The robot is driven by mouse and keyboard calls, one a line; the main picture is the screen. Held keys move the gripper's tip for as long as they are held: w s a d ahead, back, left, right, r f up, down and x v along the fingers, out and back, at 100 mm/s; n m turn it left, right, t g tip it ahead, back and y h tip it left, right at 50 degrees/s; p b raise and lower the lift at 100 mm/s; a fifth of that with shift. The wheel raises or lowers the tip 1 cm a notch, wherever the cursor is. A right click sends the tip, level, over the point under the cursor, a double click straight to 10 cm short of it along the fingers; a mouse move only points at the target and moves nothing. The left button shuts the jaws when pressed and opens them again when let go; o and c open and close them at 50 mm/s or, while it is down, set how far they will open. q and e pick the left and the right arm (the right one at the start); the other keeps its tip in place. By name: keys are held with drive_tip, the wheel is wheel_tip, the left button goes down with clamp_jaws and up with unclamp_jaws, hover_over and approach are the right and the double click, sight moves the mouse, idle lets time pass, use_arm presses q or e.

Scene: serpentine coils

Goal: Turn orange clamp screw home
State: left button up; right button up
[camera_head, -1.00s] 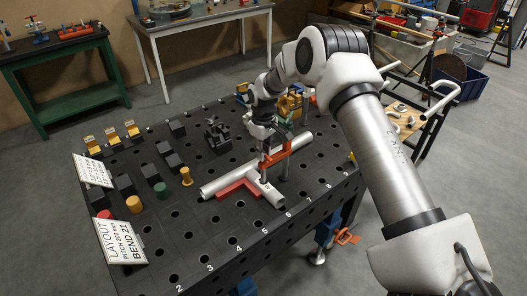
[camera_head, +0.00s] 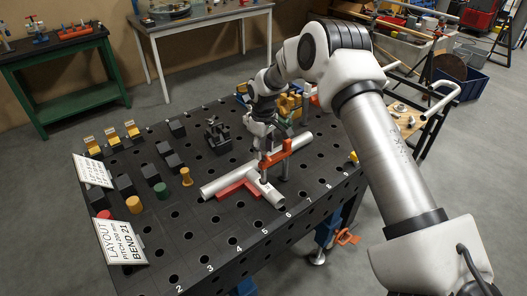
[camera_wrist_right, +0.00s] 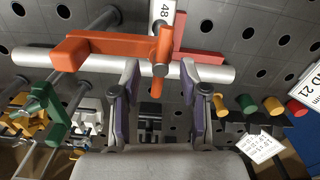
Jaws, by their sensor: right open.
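The orange clamp (camera_head: 281,151) stands over a silver tube on the black perforated table, and its arm (camera_wrist_right: 100,45) crosses above the tube in the right wrist view. Its upright orange screw part (camera_wrist_right: 163,52) is at the right end of that arm. In the right wrist view my right gripper (camera_wrist_right: 160,76) is open, with a finger on each side of the screw part's line. Contact with the screw cannot be told. My left gripper is not in view.
The silver tube (camera_head: 215,188) lies across the table with a red block (camera_head: 240,186) against it. A green clamp (camera_wrist_right: 48,112) and yellow parts (camera_wrist_right: 22,120) are at the left in the wrist view. Black blocks (camera_head: 218,137) stand farther left on the table.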

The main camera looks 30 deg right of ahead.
sight(264, 153)
wheel_tip(264, 153, up, 11)
drive_tip(key=shift+f, duration=0.15)
idle(0.4)
